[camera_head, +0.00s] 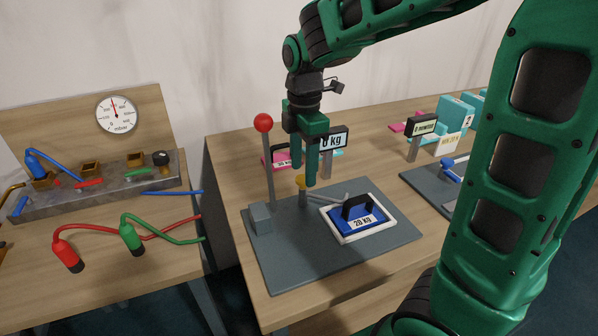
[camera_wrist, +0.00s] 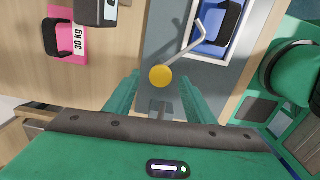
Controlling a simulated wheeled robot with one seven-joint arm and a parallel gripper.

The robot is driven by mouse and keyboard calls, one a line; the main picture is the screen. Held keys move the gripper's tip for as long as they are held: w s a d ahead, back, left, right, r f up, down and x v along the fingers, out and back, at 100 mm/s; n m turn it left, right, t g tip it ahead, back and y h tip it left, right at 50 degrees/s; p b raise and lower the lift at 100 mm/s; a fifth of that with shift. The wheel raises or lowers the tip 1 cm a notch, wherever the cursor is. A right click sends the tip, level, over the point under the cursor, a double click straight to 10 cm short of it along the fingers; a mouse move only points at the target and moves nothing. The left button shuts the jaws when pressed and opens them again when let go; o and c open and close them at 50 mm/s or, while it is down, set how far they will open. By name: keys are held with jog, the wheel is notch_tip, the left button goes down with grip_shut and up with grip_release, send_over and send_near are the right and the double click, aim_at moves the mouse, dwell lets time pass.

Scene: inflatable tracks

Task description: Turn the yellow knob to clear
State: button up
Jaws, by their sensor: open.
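The yellow knob (camera_head: 301,181) sits on a short grey post on a dark grey base plate (camera_head: 280,272). A bent metal rod runs from beside it towards the blue weight. In the wrist view the knob (camera_wrist: 161,76) lies just beyond and between my fingertips. My gripper (camera_head: 307,170) is open and points down, close above the knob; it also shows in the wrist view (camera_wrist: 160,90). I cannot tell whether a finger touches the knob. The display (camera_head: 333,139) on a post behind reads about 0 kg, partly hidden by my gripper.
A blue 20 kg weight (camera_head: 352,217) sits in a white-rimmed tray right of the knob. A red-topped lever (camera_head: 264,123) stands close left of my gripper. A pink 30 kg weight (camera_wrist: 66,38) lies behind. Another table with a gauge (camera_head: 117,114) and hoses stands left.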

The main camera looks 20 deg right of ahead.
jog(key=shift+f, duration=0.9)
